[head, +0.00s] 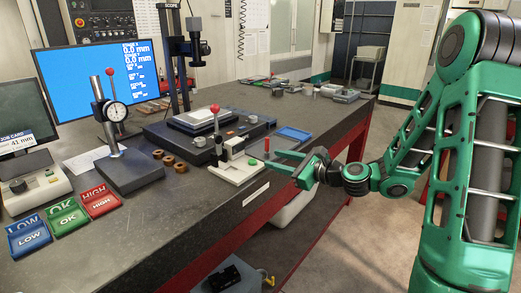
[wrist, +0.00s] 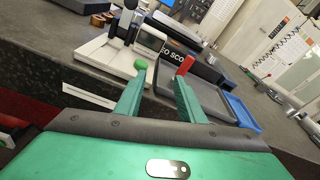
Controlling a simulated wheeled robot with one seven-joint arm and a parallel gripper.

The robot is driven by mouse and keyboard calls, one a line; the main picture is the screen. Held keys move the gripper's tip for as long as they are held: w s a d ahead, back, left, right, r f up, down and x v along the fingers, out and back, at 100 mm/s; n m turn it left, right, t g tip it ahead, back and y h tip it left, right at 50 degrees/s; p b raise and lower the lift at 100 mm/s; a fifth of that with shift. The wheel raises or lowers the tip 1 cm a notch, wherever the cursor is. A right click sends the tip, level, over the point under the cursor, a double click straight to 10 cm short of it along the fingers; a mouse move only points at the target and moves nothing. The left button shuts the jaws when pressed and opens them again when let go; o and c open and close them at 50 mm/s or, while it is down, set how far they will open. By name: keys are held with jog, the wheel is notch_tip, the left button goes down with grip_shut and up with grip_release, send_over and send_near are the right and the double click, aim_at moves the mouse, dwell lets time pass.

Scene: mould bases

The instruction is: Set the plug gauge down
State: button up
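My gripper (head: 284,163) reaches over the bench's front edge from the right. In the wrist view its two green fingers (wrist: 158,100) stand apart with nothing visible between them. Just past the right fingertip is a small upright red piece (wrist: 184,65), which also shows in the head view (head: 267,144), at the dark flat tray. I cannot tell whether this red piece is part of the plug gauge; its lower part is hidden by the finger. No plug gauge is clearly identifiable.
The white fixture with a red-knobbed lever (head: 215,108) stands left of my gripper. A blue tray (head: 293,133) lies behind. Brown rings (head: 168,160), a dial gauge stand (head: 130,172) and LOW, OK and HIGH bins (head: 66,215) are further left.

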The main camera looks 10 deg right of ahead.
aim_at(267, 148)
jog(key=w+a+m, duration=0.1)
jog(key=w, duration=0.3)
jog(key=w+a+r+m+t, duration=0.1)
jog(key=w+m, duration=0.1)
jog(key=w, duration=0.2)
jog(key=w+a+m+t, duration=0.1)
jog(key=w+m, duration=0.1)
jog(key=w, duration=0.2)
jog(key=shift+w+r+h, duration=0.3)
jog(key=shift+r, duration=0.1)
grip_shut()
